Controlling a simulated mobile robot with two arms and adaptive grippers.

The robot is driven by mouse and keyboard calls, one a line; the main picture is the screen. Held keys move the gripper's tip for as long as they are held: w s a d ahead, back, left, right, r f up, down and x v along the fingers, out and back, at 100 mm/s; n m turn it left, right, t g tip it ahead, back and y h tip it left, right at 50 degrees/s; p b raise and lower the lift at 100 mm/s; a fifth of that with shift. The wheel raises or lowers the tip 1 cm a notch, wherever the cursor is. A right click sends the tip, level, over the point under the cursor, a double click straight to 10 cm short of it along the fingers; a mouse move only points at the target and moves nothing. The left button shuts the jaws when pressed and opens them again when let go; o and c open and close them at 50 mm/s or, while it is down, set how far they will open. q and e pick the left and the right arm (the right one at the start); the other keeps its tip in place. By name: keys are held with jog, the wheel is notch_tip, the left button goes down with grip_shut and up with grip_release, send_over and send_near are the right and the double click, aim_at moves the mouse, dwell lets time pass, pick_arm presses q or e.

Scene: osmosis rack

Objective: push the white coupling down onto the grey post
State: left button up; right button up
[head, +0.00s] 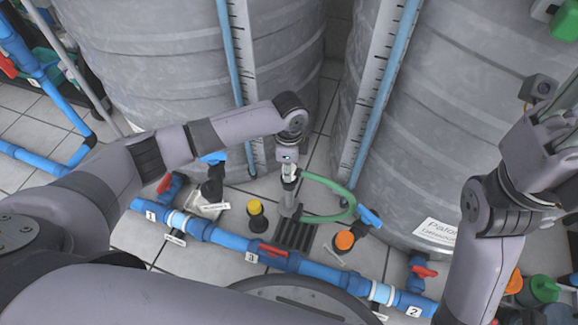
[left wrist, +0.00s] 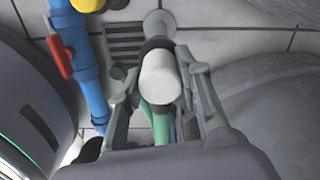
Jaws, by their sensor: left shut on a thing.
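The white coupling (left wrist: 160,78) is between the two fingers of my left gripper (head: 289,176), which is shut on it. In the left wrist view its round white end faces the camera, with a dark ring (left wrist: 156,46) beyond it. The grey post (head: 288,206) stands upright on the floor just below the coupling in the head view. Its round base (left wrist: 158,21) shows past the coupling in the left wrist view. I cannot tell whether the coupling touches the post. A green hose (head: 325,217) loops from the coupling. My right gripper (head: 548,128) is raised at the far right, its fingertips unclear.
Two big grey tanks (head: 160,60) stand behind, with measuring strips. A blue pipe (head: 225,238) with red-handled valves runs across the floor in front of the post. A yellow-capped fitting (head: 255,208) and an orange-capped fitting (head: 344,240) stand either side. A floor grate (head: 295,236) lies by the post.

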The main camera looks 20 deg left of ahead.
pick_arm(q)
jog(key=shift+f, duration=0.35)
jog(key=o, duration=1.1)
jog(key=shift+o, duration=0.2)
notch_tip(320, 180, up, 12)
jog(key=shift+s+f, duration=0.1)
